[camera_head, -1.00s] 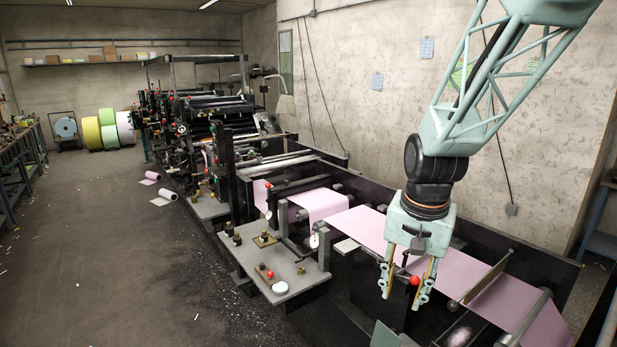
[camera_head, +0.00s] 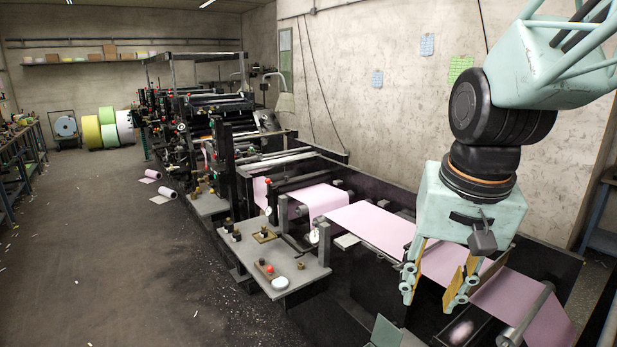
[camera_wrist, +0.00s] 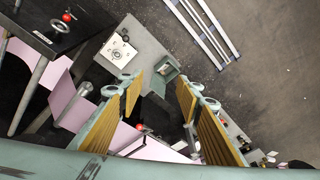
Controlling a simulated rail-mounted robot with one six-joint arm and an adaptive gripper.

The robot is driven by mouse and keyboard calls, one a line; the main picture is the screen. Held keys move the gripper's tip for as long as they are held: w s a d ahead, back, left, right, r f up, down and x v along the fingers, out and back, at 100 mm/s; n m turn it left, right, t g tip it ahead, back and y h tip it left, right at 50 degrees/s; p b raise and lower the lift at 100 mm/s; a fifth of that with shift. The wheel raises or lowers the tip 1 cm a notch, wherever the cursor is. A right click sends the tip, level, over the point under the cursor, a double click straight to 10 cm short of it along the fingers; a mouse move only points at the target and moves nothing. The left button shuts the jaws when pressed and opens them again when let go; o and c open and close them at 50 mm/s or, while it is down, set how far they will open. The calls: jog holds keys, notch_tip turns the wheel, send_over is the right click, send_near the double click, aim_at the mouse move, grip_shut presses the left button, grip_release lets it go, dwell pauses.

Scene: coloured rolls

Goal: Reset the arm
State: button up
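My gripper (camera_head: 432,290) hangs at the right of the head view, pointing down, in front of the pink web. Its two pale green fingers with golden-brown pads stand apart with nothing between them. In the wrist view, my gripper (camera_wrist: 158,88) also shows its two ribbed pads wide apart. A grey surface and a small green-grey box-like part (camera_wrist: 165,68) lie beyond the gap.
A long printing machine (camera_head: 205,130) with a pink web (camera_head: 375,225) runs along the wall. A grey side table (camera_head: 285,255) carries small knobs. Coloured rolls (camera_head: 107,130) stand at the far left. The floor (camera_head: 130,250) at left is mostly clear.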

jog(key=s+r+n+t+b, duration=0.1)
jog(key=s+r+n+b, duration=0.1)
jog(key=s, duration=1.7)
jog(key=shift+n+b, duration=0.7)
jog(key=shift+b, duration=0.15)
jog(key=shift+a, duration=0.1)
jog(key=shift+c, duration=0.7)
